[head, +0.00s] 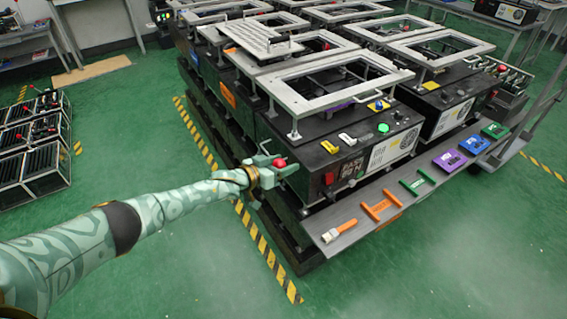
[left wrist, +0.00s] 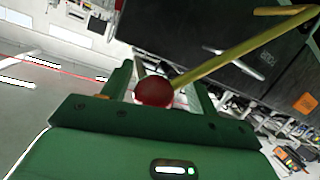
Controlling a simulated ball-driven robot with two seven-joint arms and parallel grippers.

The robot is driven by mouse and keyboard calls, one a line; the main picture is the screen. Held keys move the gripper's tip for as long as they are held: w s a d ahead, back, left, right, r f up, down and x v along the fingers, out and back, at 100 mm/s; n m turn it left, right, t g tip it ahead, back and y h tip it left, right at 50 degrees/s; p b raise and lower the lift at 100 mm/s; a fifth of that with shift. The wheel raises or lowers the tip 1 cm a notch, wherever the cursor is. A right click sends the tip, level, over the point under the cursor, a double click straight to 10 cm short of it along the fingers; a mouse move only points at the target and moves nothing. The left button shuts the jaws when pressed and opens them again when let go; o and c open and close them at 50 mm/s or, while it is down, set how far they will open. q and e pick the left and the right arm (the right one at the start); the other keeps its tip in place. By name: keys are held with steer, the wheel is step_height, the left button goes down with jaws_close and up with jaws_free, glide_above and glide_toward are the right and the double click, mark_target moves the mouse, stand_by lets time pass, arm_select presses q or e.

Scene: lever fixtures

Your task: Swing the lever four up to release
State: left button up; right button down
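A lever with a red ball knob (head: 280,163) sits at the near left side of the black machine box (head: 345,150). My left gripper (head: 275,167) reaches it from the left. In the left wrist view, the red knob (left wrist: 153,92) lies between the two fingers of my left gripper (left wrist: 165,85), close to the palm. A gap shows between the knob and the right finger, so the gripper looks open around it. The lever's yellow rod (left wrist: 240,50) runs from the knob to the upper right, in front of a dark surface. My right gripper is not in view.
Another red knob (head: 328,178) is on the box's front. A grey shelf (head: 345,229) along the front holds a brush (head: 340,232), orange and green handles, and coloured blocks. Metal frames stand above the boxes.

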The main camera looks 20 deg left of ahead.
arm_select(q)
steer(key=shift+d+r, duration=0.1)
steer(key=shift+r, duration=0.1)
steer(key=shift+s+r, duration=0.15)
steer(key=shift+s, duration=0.05)
steer(key=p+v, duration=0.6)
steer(key=v, duration=0.9)
steer(key=shift+s+a+p, duration=0.3)
steer(key=shift+a+p, duration=0.05)
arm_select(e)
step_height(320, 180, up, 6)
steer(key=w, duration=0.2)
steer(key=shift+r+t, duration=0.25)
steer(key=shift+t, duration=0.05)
